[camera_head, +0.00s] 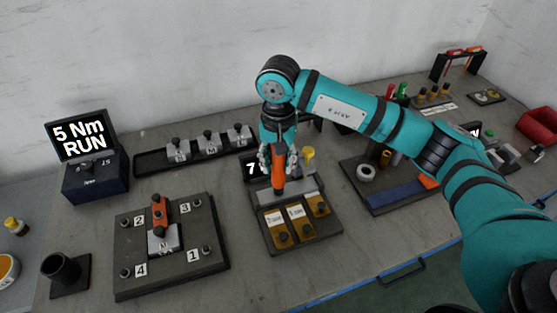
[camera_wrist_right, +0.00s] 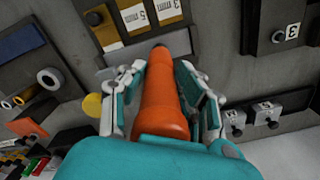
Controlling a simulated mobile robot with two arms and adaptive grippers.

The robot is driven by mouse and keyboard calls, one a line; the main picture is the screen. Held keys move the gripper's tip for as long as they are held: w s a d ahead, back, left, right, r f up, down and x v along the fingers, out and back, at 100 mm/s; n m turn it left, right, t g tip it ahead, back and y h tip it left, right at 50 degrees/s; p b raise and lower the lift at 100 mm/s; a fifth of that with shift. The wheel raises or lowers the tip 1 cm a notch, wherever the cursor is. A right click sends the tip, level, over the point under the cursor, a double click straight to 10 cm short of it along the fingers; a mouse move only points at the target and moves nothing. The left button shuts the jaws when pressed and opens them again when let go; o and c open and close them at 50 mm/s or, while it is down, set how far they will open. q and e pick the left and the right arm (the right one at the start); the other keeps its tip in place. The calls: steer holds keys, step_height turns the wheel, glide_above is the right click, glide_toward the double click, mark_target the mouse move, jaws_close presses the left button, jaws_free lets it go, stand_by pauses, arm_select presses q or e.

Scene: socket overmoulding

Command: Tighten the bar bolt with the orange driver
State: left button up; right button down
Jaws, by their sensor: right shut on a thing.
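My right gripper (camera_head: 278,160) is shut on the orange driver (camera_head: 279,175) and holds it upright over the dark tray with yellow-brown blocks (camera_head: 268,238). The driver also shows between the fingers in the right wrist view (camera_wrist_right: 165,85). A dark fixture plate (camera_head: 190,273) at left carries numbered bolts 1, 2, 3 and 4 and a grey block (camera_head: 163,240) with an orange bar (camera_head: 159,212) in the middle. I cannot tell which is the bar bolt. My left gripper is not in view.
A display (camera_head: 80,137) reading "5 Nm RUN" stands at the back left. A dark rack (camera_head: 160,161) with several grey blocks lies behind the plate. A dark cup (camera_head: 62,268) stands at front left. A tray with a blue strip (camera_head: 392,196) lies right of the driver.

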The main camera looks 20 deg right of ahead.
steer(key=shift+s+f, duration=0.1)
steer(key=shift+f, duration=0.15)
steer(key=shift+r, duration=0.15)
steer(key=shift+r+p, duration=0.8)
steer(key=shift+r, duration=1.7)
